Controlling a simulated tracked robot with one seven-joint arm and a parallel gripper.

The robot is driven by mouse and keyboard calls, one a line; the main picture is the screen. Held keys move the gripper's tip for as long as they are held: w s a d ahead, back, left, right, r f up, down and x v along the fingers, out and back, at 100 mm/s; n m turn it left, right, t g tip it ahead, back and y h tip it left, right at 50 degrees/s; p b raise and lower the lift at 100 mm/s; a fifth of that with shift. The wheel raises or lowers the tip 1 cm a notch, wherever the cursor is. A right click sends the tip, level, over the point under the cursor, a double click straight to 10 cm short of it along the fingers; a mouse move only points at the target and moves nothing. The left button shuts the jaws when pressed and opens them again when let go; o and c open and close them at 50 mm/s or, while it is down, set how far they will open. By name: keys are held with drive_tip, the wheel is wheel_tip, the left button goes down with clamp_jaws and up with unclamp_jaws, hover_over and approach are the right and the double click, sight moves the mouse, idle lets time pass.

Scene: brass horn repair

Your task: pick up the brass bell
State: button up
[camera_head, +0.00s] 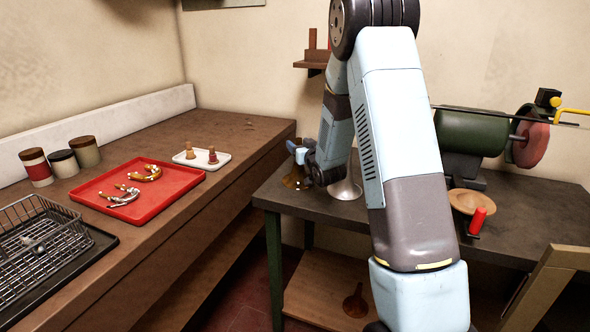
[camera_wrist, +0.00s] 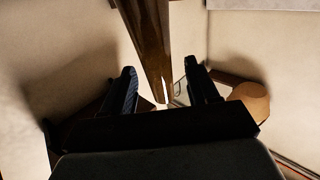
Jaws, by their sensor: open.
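A brass bell (camera_head: 291,182) stands at the left end of the dark workbench, partly hidden behind my gripper. My gripper (camera_head: 298,158) is close by it, at about the height of its upper part; I cannot tell whether they touch. In the wrist view my gripper (camera_wrist: 163,85) shows two dark fingers spread apart. A long brown tapered shape (camera_wrist: 150,40) comes down from the top edge towards the gap between them; I cannot tell for sure what it is. A silver bell (camera_head: 345,189) stands just right of my gripper. Another brass-coloured bell (camera_head: 356,301) stands on the lower shelf.
The dark workbench (camera_head: 420,220) also holds a green grinding machine (camera_head: 470,132), a wooden dish (camera_head: 471,202) and a red cylinder (camera_head: 478,220). The wooden counter (camera_head: 236,128) at left carries a red tray (camera_head: 160,200), a white tray (camera_head: 190,162), a wire basket (camera_head: 40,240) and jars.

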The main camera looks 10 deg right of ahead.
drive_tip(key=shift+w+a, duration=0.25)
drive_tip(key=shift+w, duration=0.95)
drive_tip(key=shift+c, duration=0.2)
clamp_jaws()
